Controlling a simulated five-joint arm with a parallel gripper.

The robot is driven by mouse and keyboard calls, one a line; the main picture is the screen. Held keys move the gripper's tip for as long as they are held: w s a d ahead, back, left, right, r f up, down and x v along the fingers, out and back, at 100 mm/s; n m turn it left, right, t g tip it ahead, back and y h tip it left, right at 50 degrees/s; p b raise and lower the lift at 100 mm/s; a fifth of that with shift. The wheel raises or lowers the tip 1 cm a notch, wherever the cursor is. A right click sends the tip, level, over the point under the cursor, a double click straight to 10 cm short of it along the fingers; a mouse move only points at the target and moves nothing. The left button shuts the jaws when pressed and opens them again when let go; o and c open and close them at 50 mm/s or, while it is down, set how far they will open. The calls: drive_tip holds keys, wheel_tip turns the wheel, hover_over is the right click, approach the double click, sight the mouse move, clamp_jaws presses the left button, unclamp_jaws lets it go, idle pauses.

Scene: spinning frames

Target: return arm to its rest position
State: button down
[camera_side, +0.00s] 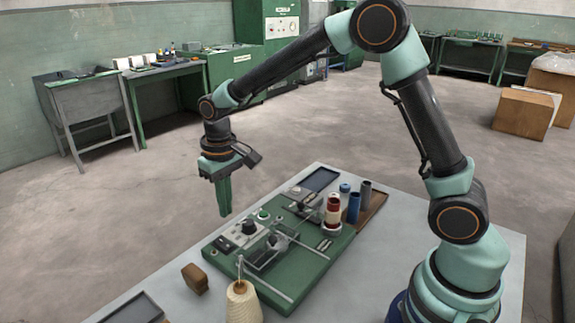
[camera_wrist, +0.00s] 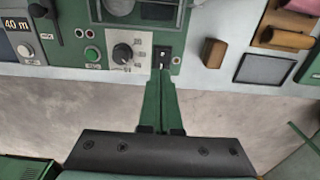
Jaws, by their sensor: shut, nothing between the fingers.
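My gripper (camera_side: 224,196) hangs from my raised arm in the side view, pointing straight down. Its green fingers are closed together and hold nothing. It is in the air above and to the left of the green machine board (camera_side: 310,262). In the wrist view the shut fingers (camera_wrist: 161,88) point toward the edge of the board's control panel (camera_wrist: 133,45), near a black rocker switch (camera_wrist: 163,57). I cannot tell the exact height above the table.
A grey table (camera_side: 180,285) carries the board, a cream yarn cone (camera_side: 243,302), a brown block (camera_side: 195,279), red (camera_side: 333,208) and blue (camera_side: 354,207) spools and a dark tray (camera_side: 133,308). Benches and cartons (camera_side: 523,113) stand far back. The air around my gripper is clear.

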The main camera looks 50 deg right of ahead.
drive_tip(key=s+d+r+t, duration=0.2)
drive_tip(key=s+d+r, duration=0.1)
drive_tip(key=s+r, duration=0.3)
drive_tip(key=s+d+r+t, duration=0.3)
drive_tip(key=s+r, duration=0.3)
drive_tip(key=s, duration=0.4)
drive_tip(key=shift+d, duration=0.8)
